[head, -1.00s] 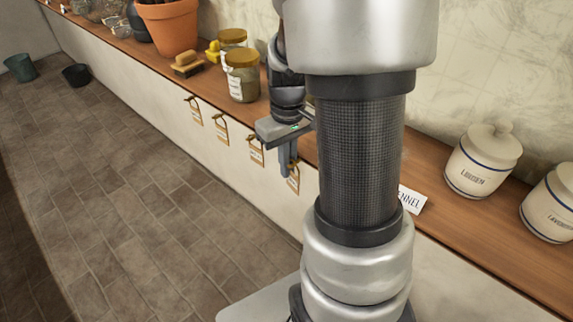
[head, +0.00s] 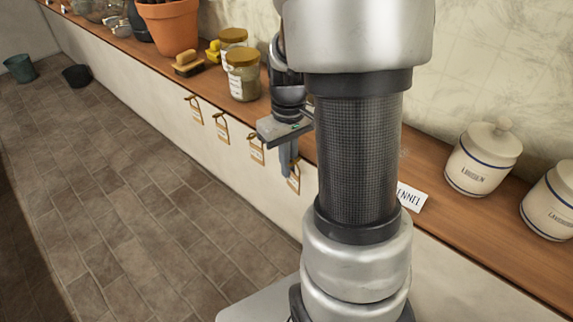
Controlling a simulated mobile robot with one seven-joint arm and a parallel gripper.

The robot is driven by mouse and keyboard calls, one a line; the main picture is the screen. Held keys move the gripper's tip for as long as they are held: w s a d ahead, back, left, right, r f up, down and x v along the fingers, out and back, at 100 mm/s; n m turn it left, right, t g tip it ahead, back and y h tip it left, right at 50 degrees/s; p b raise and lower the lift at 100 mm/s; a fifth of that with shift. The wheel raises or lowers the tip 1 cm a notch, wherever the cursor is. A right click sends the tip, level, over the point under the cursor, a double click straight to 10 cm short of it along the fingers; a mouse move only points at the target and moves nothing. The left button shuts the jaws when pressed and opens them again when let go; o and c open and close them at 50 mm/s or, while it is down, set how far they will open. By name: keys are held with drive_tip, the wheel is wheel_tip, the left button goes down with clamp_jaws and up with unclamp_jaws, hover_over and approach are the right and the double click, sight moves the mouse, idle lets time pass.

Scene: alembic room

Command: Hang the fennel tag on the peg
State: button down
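Several small tan tags hang in a row along the shelf's front edge: one far left (head: 195,110), one beside it (head: 222,129), one just left of my gripper (head: 257,150) and one at the gripper's right (head: 294,181). Their lettering is too small to read, so I cannot tell which is the fennel tag. My gripper (head: 288,172) points down in front of the shelf edge. Its fingers overlap the rightmost tag, and I cannot tell whether they touch or hold it. A white card (head: 410,198) reading "…ENNEL" stands on the shelf, partly hidden by my arm. The peg is not clearly visible.
The wooden shelf (head: 470,235) carries lidded white jars (head: 483,160), glass jars with yellow lids (head: 242,78), a brush (head: 187,65) and a terracotta pot (head: 170,25). My arm hides the shelf's middle. The tiled floor in front is clear.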

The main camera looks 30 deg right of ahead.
drive_tip(key=shift+w+d+f, duration=0.1)
drive_tip(key=shift+d+f, duration=0.05)
drive_tip(key=shift+d, duration=0.7)
drive_tip(key=c, duration=2)
unclamp_jaws()
drive_tip(key=shift+w+r, duration=0.15)
drive_tip(key=shift+r, duration=0.3)
drive_tip(key=shift+o, duration=0.3)
wheel_tip(320, 180, up, 16)
drive_tip(key=a+p, duration=0.1)
drive_tip(key=p, duration=0.1)
drive_tip(key=shift+f+p, duration=0.15)
drive_tip(key=shift+p, duration=0.15)
drive_tip(key=s+a+r+m+t+p, duration=0.1)
drive_tip(key=s+a+r+t+p, duration=0.4)
drive_tip(key=s+a+r, duration=0.6)
drive_tip(key=shift+s+a+t+p, duration=0.15)
drive_tip(key=shift+a+t+p, duration=0.25)
drive_tip(key=shift+a+p, duration=0.55)
drive_tip(key=shift+d, duration=0.15)
